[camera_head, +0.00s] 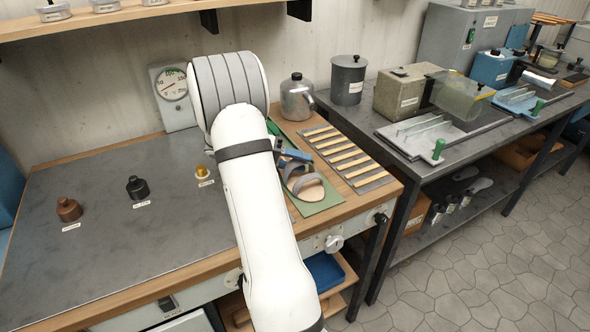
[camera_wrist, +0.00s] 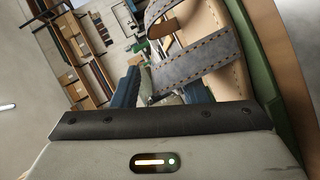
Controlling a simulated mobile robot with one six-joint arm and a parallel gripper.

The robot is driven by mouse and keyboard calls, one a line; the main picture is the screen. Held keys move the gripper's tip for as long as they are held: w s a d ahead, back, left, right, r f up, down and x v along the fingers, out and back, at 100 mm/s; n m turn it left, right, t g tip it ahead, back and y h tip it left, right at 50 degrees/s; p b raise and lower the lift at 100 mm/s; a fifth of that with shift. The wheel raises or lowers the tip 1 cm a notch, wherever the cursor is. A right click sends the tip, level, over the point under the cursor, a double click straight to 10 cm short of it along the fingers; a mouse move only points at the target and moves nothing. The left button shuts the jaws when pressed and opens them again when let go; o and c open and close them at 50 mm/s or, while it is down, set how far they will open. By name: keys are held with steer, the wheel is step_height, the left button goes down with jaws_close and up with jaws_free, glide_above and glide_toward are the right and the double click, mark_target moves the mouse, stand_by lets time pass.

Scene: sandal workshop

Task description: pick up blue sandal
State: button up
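The sandal (camera_head: 307,187) has a tan sole and grey-blue straps with stitching. It rests on a green mat (camera_head: 325,198) at the right end of the workbench. In the wrist view, the sandal's strap (camera_wrist: 195,72) crosses close in front of my gripper (camera_wrist: 162,90), and the tan sole fills the upper right. The two blue fingers stand apart with a gap between them, and the strap partly hides the right one. I cannot tell whether they touch the strap. In the head view my gripper (camera_head: 292,155) is beside the sandal, and my arm hides part of that area.
A slatted rack of wooden strips (camera_head: 344,154) lies right of the mat. A metal can (camera_head: 297,98) stands behind it. A second bench (camera_head: 455,150) with equipment stands to the right.

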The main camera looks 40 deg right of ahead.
steer(key=shift+s+d+f, duration=0.15)
steer(key=shift+s+d, duration=0.1)
steer(key=shift+s, duration=0.05)
steer(key=shift+c, duration=0.6)
jaws_close()
step_height(320, 180, up, 10)
steer(key=shift+r, duration=0.1)
steer(key=shift+c, duration=2.3)
jaws_free()
jaws_close()
